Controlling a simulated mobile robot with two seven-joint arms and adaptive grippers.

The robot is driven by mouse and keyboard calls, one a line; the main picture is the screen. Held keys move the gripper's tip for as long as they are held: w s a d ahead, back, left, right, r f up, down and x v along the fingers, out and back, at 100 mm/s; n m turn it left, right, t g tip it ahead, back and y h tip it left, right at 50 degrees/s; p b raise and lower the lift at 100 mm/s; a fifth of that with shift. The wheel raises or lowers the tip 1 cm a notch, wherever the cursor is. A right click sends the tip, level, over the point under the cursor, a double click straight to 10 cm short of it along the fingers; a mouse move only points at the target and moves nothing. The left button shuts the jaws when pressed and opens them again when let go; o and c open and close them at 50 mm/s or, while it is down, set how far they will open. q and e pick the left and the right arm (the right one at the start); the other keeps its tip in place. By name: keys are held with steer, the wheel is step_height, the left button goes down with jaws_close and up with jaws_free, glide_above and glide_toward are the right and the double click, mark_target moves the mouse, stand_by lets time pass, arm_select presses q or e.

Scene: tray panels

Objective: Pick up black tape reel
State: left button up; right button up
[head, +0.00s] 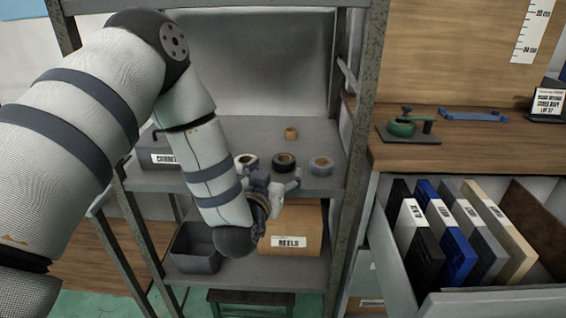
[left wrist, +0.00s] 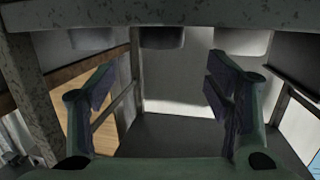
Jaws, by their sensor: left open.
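The black tape reel (head: 284,162) lies on the middle shelf (head: 225,128) near its front edge, with a tan core showing. A white reel (head: 246,160) is to its left and a grey reel (head: 321,164) to its right. My left gripper (head: 284,186) is in front of the shelf edge, just below the black reel and apart from it. In the left wrist view, which looks upside down, the open fingers (left wrist: 160,95) have nothing between them. The black reel (left wrist: 162,37) shows there along the top, in the middle of three reels.
A small orange-tan reel (head: 291,133) stands farther back. A dark labelled box (head: 158,157) is at the shelf's left. A cardboard box (head: 296,236) and a grey bin (head: 193,252) sit below. Metal posts (head: 357,130) frame the shelf. An open drawer (head: 440,306) is at right.

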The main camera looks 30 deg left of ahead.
mark_target(281, 165)
arm_select(q)
steer(key=x, duration=0.4)
steer(key=f+b+x, duration=0.1)
steer(key=x, duration=0.2)
steer(key=shift+w+a+r, duration=0.1)
steer(key=shift+w+a, duration=0.1)
steer(key=shift+w, duration=0.15)
steer(key=c, duration=1.2)
